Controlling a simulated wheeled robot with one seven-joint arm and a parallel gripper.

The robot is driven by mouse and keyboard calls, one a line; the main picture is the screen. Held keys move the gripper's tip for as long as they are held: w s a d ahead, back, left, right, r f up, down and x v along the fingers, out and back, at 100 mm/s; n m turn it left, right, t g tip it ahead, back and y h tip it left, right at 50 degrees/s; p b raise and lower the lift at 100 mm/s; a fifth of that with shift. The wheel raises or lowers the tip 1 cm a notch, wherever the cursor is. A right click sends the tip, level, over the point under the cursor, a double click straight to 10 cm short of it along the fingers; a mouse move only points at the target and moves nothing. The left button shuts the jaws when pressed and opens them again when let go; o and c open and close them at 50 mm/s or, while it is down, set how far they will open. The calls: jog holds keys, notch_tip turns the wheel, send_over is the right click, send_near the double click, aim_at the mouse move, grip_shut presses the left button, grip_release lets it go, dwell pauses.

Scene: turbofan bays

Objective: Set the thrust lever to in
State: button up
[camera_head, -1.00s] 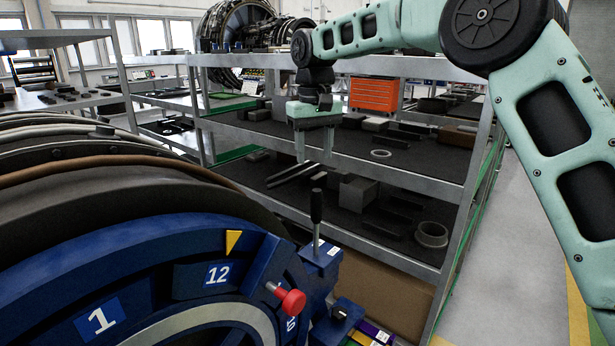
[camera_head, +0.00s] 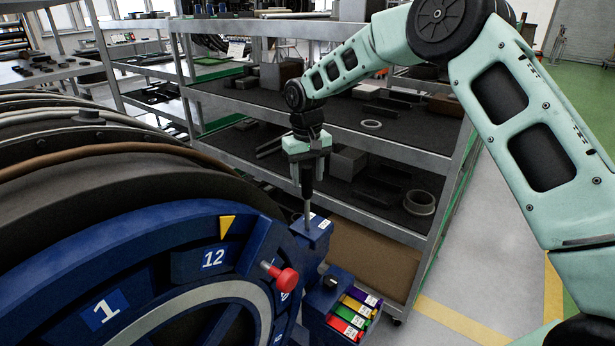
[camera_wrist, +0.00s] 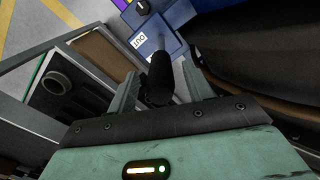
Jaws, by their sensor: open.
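The thrust lever (camera_head: 308,207) is a metal rod with a black handle, standing upright on a blue block (camera_head: 315,231) at the right side of the blue ring. In the wrist view its black handle (camera_wrist: 160,76) sits between my two fingers, and a white label reading "OUT" (camera_wrist: 139,40) shows on the blue block. My gripper (camera_head: 308,178) is open, pointing down, with its fingers on either side of the handle. I cannot tell whether a finger touches it. The gripper partly hides the top of the handle in the head view.
A red knob (camera_head: 286,280) sticks out from the numbered blue ring (camera_head: 150,262) close to the lever. A box with coloured labelled strips (camera_head: 350,313) is to the lower right. Metal shelving (camera_head: 385,227) stands close behind. Open floor (camera_head: 480,270) lies at right.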

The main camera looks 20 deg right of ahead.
aim_at(307, 203)
jog(key=shift+f+p, duration=0.3)
jog(key=shift+f, duration=1.05)
